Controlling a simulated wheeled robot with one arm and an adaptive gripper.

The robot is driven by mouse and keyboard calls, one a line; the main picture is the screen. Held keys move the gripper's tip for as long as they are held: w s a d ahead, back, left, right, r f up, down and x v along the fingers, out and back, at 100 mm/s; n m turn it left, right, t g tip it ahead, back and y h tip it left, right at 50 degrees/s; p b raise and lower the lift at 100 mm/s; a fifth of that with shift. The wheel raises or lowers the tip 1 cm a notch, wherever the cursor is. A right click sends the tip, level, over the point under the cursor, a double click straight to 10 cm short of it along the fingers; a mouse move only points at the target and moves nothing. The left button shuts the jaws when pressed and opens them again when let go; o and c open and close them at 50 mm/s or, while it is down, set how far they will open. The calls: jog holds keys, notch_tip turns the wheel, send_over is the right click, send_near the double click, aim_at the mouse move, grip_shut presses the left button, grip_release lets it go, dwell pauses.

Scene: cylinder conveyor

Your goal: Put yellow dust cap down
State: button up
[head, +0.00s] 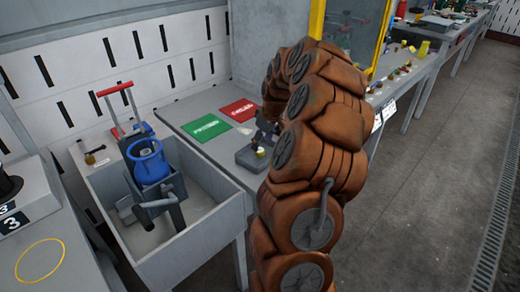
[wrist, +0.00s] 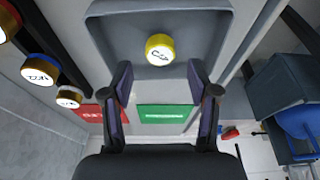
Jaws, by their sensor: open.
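The yellow dust cap (wrist: 160,48), with a pale marked top, sits in a shallow grey tray (wrist: 105,28) in the wrist view. In the head view the cap (head: 261,152) is a small yellow spot by the grey tray (head: 245,160), partly behind my arm. My gripper (wrist: 162,82) is open in the wrist view, its two dark fingers apart with nothing between them. The cap lies just beyond the fingertips, clear of both. In the head view my gripper (head: 266,134) is small and mostly hidden by my arm.
A green mat (head: 207,127) and a red mat (head: 239,110) lie on the table behind the tray. A blue-rimmed cap (wrist: 40,70) and other caps stand left in the wrist view. A grey sink-like bin (head: 215,215) with a blue-topped device (head: 148,160) is left of the table.

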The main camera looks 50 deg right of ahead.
jog(key=v, duration=0.7)
jog(key=shift+b, duration=0.3)
jog(key=s+a+r+n+g+y, duration=0.1)
jog(key=s+a, duration=0.1)
jog(key=a, duration=1)
jog(key=s+a+r+g, duration=0.1)
jog(key=s+a+r, duration=0.1)
jog(key=a, duration=1)
jog(key=s+a+f+g, duration=0.1)
jog(key=s+a+f, duration=0.1)
jog(key=s+a, duration=0.2)
jog(key=s+a+f+m+g, duration=0.1)
jog(key=s+a, duration=0.4)
jog(key=s, duration=0.6)
jog(key=s+a+f+g+h, duration=0.1)
jog(key=s+a, duration=0.3)
jog(key=s, duration=0.4)
jog(key=shift+s+a+f+m, duration=0.2)
jog(key=shift+a+f+m, duration=0.1)
jog(key=shift+f, duration=0.5)
